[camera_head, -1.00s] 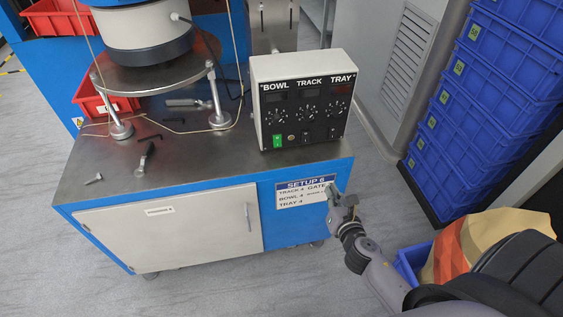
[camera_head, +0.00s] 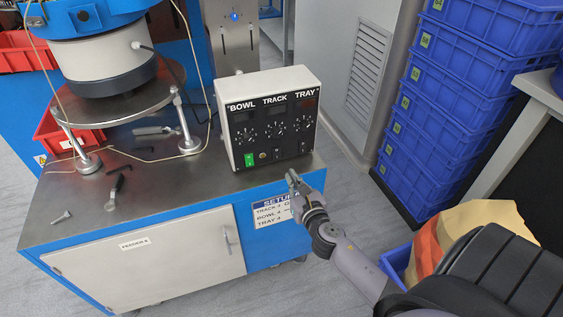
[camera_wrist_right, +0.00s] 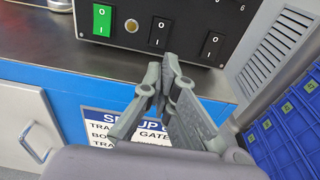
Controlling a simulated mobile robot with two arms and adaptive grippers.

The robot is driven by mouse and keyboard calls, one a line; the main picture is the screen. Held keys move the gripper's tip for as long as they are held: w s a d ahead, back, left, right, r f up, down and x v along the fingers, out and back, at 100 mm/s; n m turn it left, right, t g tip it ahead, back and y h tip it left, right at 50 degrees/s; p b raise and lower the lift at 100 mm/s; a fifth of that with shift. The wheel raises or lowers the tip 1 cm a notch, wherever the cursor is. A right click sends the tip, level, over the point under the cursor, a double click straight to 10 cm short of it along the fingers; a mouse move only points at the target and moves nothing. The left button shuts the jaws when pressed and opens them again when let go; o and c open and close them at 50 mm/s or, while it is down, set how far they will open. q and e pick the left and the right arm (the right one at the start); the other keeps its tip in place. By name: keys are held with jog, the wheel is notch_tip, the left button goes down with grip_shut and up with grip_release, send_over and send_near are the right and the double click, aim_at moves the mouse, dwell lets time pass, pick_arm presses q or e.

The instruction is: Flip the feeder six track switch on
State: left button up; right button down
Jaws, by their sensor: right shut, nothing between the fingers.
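The control box (camera_head: 270,118) stands at the right end of the steel bench top, labelled BOWL, TRACK and TRAY. Its black track switch (camera_head: 277,154) is the middle one; in the right wrist view this dark, unlit switch (camera_wrist_right: 158,34) sits right of a round button. The bowl switch (camera_wrist_right: 102,20) is green. The black tray switch (camera_wrist_right: 211,46) is to the right. My right gripper (camera_head: 292,176) is shut and empty at the bench's front edge, below and in front of the box, apart from the switches. In the wrist view its fingertips (camera_wrist_right: 163,68) lie below the track switch. My left gripper is out of view.
A setup sign (camera_head: 270,210) is on the blue cabinet front below my gripper. The bowl feeder (camera_head: 105,55) stands left of the box. Loose tools (camera_head: 117,187) lie on the bench. Stacked blue crates (camera_head: 440,110) stand at the right.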

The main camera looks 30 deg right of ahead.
aim_at(279, 157)
jog(key=x, duration=0.8)
jog(key=shift+w+f, duration=0.1)
jog(key=shift+w, duration=0.25)
